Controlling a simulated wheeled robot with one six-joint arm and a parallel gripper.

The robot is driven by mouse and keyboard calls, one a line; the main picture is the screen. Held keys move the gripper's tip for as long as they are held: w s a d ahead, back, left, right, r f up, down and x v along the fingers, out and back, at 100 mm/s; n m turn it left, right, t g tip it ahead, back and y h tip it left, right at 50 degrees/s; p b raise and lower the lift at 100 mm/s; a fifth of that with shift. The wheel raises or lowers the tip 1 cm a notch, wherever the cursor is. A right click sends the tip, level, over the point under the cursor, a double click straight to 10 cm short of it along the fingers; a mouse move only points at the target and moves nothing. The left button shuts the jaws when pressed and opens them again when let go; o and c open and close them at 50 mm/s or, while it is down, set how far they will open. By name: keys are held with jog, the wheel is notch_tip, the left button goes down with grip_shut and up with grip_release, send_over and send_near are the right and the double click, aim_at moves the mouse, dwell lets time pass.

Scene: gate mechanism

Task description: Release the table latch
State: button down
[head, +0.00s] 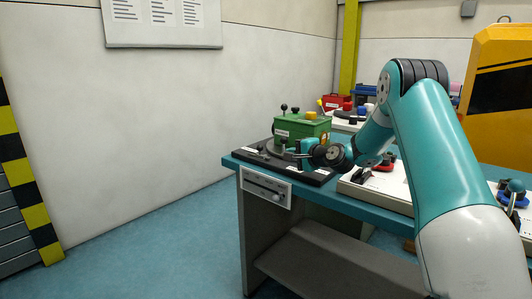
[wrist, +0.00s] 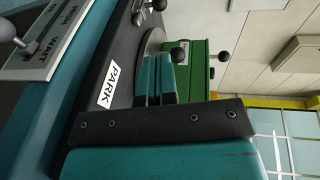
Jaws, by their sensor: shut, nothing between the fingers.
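A white panel with a slot and a small knob (head: 264,187) is on the front edge of the teal table (head: 335,190). In the wrist view, part of a lettered panel (wrist: 62,38) and a pale round knob (wrist: 7,28) show at the upper left. Which part is the table latch, I cannot tell for sure. My gripper (head: 303,147) is over the black base plate (head: 268,161), near the green box (head: 301,128). In the wrist view my gripper (wrist: 160,78) has its teal fingers together, with nothing between them. A "PARK" label (wrist: 108,87) is on the plate beside them.
The green box carries black-knobbed levers (head: 284,107) and a yellow block (head: 312,115). A white board with dark parts (head: 376,185) lies to the right on the table, close under my arm. A yellow machine (head: 497,95) stands at the right. The floor at the left is clear.

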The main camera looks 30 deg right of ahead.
aim_at(262, 148)
jog(key=shift+w, duration=0.1)
jog(key=p+x, duration=0.1)
jog(key=x, duration=1.2)
jog(key=shift+w+a+f+p, duration=0.1)
jog(key=shift+w+a+p, duration=0.1)
jog(key=shift+w+p, duration=0.15)
